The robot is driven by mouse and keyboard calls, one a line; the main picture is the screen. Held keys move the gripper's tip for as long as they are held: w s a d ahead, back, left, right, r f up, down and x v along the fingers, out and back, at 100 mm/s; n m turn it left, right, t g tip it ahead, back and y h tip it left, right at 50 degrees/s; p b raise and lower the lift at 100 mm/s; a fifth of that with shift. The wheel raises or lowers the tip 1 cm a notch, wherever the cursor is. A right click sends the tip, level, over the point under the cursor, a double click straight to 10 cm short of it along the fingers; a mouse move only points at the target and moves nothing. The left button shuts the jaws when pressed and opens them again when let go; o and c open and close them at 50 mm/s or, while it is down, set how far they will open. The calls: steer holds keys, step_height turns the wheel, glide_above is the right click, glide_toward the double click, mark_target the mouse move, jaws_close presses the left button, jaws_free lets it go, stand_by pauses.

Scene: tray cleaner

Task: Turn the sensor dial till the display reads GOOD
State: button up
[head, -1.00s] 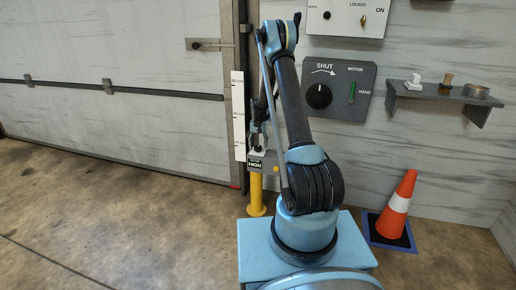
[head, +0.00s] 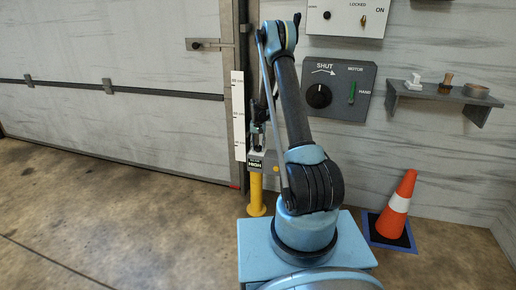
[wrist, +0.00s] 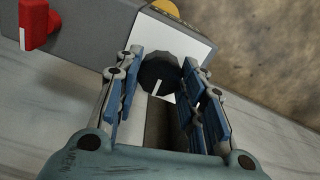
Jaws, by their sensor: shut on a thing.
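The sensor dial (wrist: 159,74) is a dark round knob with a white pointer line, on a white plate of the grey sensor box (wrist: 85,45). My gripper (wrist: 160,85) has its blue-padded fingers on both sides of the dial, closed on it. In the head view my gripper (head: 257,138) points down over the sensor box on a yellow post (head: 256,195). The display (head: 255,164) on the box's front seems to read HIGH in small letters. The dial is hidden by my gripper in the head view.
A grey garage door (head: 120,90) is at left. A control panel (head: 339,88), a shelf (head: 440,95) and an orange cone (head: 398,205) are at right.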

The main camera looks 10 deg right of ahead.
mark_target(258, 146)
steer(key=shift+n, duration=2.4)
steer(key=shift+d, duration=0.1)
steer(key=o, duration=1)
steer(key=shift+o, duration=0.2)
steer(key=shift+r, duration=0.1)
step_height(258, 146, up, 12)
